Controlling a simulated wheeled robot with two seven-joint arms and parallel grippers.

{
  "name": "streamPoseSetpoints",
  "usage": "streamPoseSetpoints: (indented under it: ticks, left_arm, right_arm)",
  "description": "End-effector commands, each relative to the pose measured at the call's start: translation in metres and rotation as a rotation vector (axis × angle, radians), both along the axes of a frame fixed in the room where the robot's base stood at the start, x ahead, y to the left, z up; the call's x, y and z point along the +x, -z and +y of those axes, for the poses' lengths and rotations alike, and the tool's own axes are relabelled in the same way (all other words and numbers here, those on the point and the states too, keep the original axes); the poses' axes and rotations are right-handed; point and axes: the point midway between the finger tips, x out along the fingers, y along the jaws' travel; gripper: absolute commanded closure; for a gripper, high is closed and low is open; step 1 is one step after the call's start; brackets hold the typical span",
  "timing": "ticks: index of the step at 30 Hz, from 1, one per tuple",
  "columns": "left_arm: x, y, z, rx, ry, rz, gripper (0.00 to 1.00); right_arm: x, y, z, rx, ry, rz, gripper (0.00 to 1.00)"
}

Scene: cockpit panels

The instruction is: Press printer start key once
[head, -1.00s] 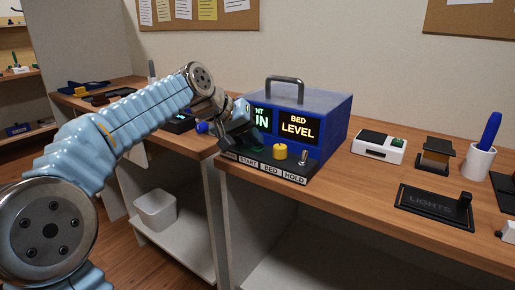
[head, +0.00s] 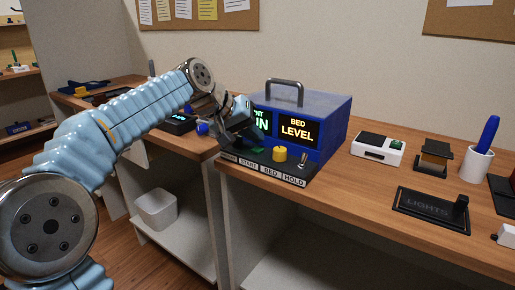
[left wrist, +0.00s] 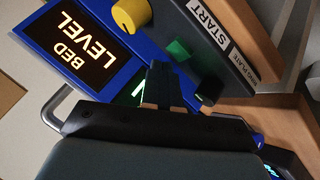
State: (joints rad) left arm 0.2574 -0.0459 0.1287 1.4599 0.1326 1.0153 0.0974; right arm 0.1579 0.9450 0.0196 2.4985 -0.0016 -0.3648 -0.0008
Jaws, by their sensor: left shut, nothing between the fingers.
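The blue printer control box (head: 335,125) stands on the wooden bench with a lit BED LEVEL screen (head: 299,129). A second, green-lit screen (head: 262,122) is partly hidden by my left gripper. On its sloping black front, a green key (head: 257,150) sits above the START label (head: 248,164); it also shows in the left wrist view (left wrist: 178,50). My left gripper (head: 243,141) is shut and empty over the panel's left part. In the left wrist view its fingertips (left wrist: 160,68) are close to the green key; I cannot tell whether they touch it. My right gripper is not in view.
A yellow knob (head: 280,154) and a toggle switch (head: 302,160) are right of the green key. A black control (left wrist: 209,90) is on its other side. A white device (head: 378,148), a LIGHTS panel (head: 432,203) and a white cup (head: 476,163) stand farther right.

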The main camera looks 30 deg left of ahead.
Motion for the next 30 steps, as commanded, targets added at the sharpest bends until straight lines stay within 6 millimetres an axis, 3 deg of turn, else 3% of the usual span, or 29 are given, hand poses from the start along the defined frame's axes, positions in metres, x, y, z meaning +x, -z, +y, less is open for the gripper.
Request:
streamPoseSetpoints:
  ticks: [5, 18, 30]
  left_arm:
    - [0.000, -0.007, 0.000, 0.000, 0.000, 0.000, 1.00]
    - [0.000, -0.050, 0.000, 0.000, 0.000, 0.000, 1.00]
    - [0.000, -0.050, 0.000, 0.000, 0.000, 0.000, 1.00]
  right_arm:
    - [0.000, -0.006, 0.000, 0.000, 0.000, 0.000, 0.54]
    - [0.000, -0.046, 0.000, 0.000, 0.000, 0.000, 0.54]
    - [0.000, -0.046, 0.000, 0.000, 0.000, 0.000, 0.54]
